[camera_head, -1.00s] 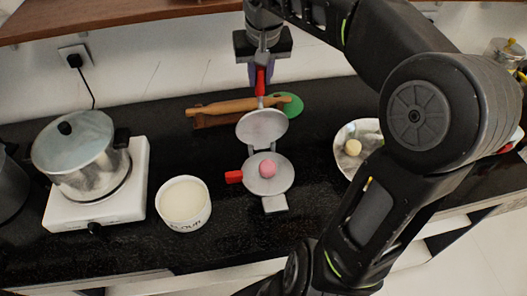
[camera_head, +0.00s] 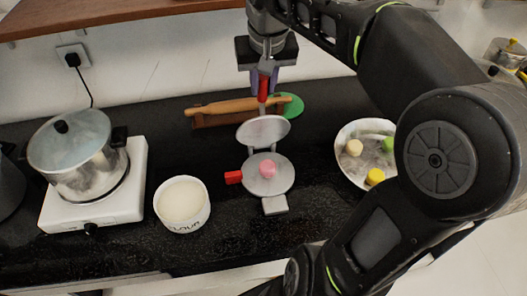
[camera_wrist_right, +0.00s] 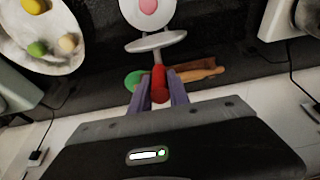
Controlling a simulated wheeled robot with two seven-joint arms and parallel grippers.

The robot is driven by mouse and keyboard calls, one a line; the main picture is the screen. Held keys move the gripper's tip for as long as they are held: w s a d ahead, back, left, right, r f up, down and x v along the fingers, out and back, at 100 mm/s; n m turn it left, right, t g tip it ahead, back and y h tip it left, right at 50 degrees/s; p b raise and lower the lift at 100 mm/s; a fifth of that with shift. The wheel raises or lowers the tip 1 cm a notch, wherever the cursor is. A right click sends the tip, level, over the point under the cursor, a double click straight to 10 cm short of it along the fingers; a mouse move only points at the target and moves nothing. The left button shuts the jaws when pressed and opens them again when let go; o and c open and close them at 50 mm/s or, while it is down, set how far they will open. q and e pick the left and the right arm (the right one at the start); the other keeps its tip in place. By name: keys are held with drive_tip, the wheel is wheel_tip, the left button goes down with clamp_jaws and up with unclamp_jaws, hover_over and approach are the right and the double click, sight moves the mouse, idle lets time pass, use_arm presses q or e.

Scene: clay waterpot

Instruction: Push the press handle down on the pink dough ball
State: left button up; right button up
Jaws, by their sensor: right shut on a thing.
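The grey metal press stands open on the dark counter. Its round lower plate (camera_head: 284,186) holds the pink dough ball (camera_head: 267,168); the ball also shows on it in the right wrist view (camera_wrist_right: 148,6). The upper plate (camera_head: 263,130) is raised behind the ball, clear of it. The red press handle (camera_head: 262,88) sticks up from the upper plate. My right gripper (camera_head: 263,86) is shut on this handle, with its purple fingers either side of it in the right wrist view (camera_wrist_right: 159,88). My left gripper is not in view.
A flour bowl (camera_head: 182,203) and a pot (camera_head: 70,148) on a white hotplate stand left. A rolling pin (camera_head: 235,106) and green disc (camera_head: 291,105) lie behind. A plate (camera_head: 364,168) with coloured balls is right.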

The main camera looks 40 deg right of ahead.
drive_tip(key=shift+s+a+f+b, duration=0.15)
drive_tip(key=shift+s+a+b, duration=0.3)
drive_tip(key=shift+s, duration=0.3)
drive_tip(key=shift+s+a+f+b, duration=0.15)
drive_tip(key=shift+s+a+b, duration=0.2)
drive_tip(key=shift+s, duration=0.35)
drive_tip(key=shift+s+a+f+b, duration=0.3)
drive_tip(key=shift+s+a+b, duration=0.2)
drive_tip(key=shift+s, duration=0.25)
drive_tip(key=shift+s+a+f+b, duration=0.25)
drive_tip(key=shift+s+a+b, duration=0.2)
drive_tip(key=shift+s, duration=0.3)
drive_tip(key=shift+d, duration=0.1)
drive_tip(key=shift+s+f, duration=0.1)
